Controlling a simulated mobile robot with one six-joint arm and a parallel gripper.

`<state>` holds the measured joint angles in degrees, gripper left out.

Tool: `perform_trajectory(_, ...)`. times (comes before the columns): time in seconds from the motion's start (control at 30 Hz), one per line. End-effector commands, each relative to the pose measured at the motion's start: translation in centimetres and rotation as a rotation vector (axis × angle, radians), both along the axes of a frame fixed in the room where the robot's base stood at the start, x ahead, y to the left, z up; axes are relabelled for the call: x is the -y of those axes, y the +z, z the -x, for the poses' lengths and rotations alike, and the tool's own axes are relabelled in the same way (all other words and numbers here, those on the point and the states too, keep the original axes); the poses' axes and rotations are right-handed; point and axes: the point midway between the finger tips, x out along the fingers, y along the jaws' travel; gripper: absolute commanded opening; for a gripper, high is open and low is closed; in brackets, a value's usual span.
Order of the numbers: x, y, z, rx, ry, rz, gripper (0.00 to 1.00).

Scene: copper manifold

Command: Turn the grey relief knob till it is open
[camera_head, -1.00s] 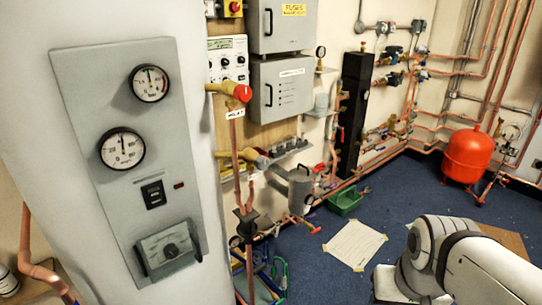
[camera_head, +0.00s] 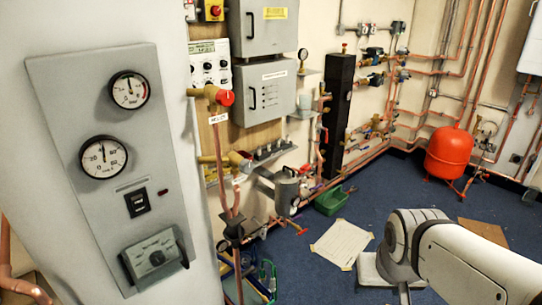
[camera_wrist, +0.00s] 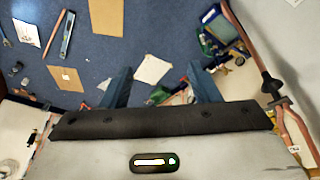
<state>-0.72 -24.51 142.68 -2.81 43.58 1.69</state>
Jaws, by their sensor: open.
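On the pipe beside the white tank, an upper brass valve with a red knob (camera_head: 226,98) carries a small tag. A lower brass valve (camera_head: 237,159) sits below it on the same pipework; its end knob is too small to tell its colour surely. I cannot tell surely which is the relief knob. My gripper (camera_wrist: 161,85) shows in the wrist view with its two blue fingers apart, nothing between them, above the floor. In the head view only my arm shows, at lower right, well away from the valves.
The white tank (camera_head: 90,22) fills the left. Grey wall boxes (camera_head: 277,90), a black column (camera_head: 338,115) and copper pipes line the wall. A green tray (camera_head: 331,202), a paper sheet (camera_head: 341,243) and a red vessel (camera_head: 448,155) stand on the blue floor. Open floor lies mid-room.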

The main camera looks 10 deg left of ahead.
Motion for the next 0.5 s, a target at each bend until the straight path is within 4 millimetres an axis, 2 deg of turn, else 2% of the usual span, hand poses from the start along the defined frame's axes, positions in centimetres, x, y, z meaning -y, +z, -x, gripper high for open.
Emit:
perform_trajectory(0.13, -0.4, 1.0, -6.5, 0.185, 0.04, 0.036, 0.56)
perform_trajectory(0.27, -2.1, 2.0, -12.4, 0.377, 0.106, 0.029, 0.56)
perform_trajectory(0.4, -5.4, 3.3, -17.6, 0.572, 0.201, -0.028, 0.56)
perform_trajectory(0.5, -8.6, 4.1, -20.3, 0.699, 0.283, -0.104, 0.56)
